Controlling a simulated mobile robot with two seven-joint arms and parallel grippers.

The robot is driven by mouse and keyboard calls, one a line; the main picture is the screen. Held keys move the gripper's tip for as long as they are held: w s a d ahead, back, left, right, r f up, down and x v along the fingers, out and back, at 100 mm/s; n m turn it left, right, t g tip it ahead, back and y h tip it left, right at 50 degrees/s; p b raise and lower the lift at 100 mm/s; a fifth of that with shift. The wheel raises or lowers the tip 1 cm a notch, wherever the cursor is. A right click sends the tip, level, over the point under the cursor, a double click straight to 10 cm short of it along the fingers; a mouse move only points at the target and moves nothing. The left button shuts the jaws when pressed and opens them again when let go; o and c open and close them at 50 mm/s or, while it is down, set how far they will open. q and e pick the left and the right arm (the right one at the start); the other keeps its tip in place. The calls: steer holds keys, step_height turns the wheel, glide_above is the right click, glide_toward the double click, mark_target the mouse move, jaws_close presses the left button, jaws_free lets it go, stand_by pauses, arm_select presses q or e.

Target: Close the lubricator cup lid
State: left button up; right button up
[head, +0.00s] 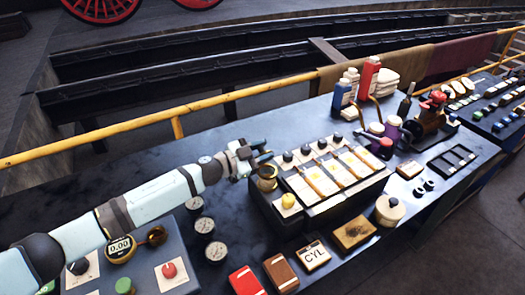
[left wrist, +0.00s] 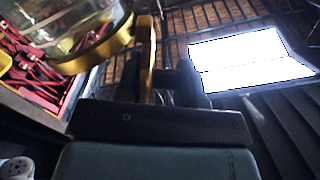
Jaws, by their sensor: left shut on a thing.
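The lubricator (head: 322,180) is a dark box with a row of pale sight panels and black knobs. Its brass-rimmed cup (head: 267,178) stands at the left end. My left gripper (head: 262,153) is just behind and above the cup, coming in from the left. In the left wrist view the glass cup with its gold rim (left wrist: 95,50) is at upper left. A narrow gold piece, seen edge-on, looks like the lid (left wrist: 147,58); it stands upright beside the rim at my shut left gripper (left wrist: 158,88). The exact finger contact is hidden. My right gripper is not in view.
A yellow knob (head: 288,201) sits below the cup. Round gauges (head: 204,226) lie left of the lubricator, and a grey gauge panel (head: 135,262) is nearer. Bottles and oil cans (head: 370,75) stand behind right. The bench behind my left arm is clear up to the yellow rail (head: 150,120).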

arm_select(q)
steer(key=shift+s+d+m, duration=0.1)
steer(key=shift+m, duration=0.4)
steer(key=shift+s+d+m+p, duration=0.15)
steer(key=shift+s+m+p, duration=0.1)
steer(key=shift+m, duration=0.35)
steer(key=shift+s+d+m+p, duration=0.15)
steer(key=shift+s+m, duration=0.05)
steer(key=shift+m, duration=0.4)
steer(key=shift+s+d+f+m, duration=0.15)
steer(key=shift+s+f+m, duration=0.05)
steer(key=shift+m, duration=0.5)
steer(key=shift+s+d+f+m, duration=0.15)
steer(key=shift+s+m, duration=0.05)
steer(key=shift+m, duration=0.5)
steer(key=shift+s+f+m, duration=0.1)
steer(key=shift+m, duration=0.4)
steer(key=o, duration=0.8)
steer(key=shift+c, duration=0.2)
steer(key=shift+f, duration=0.1)
steer(key=shift+s, duration=0.1)
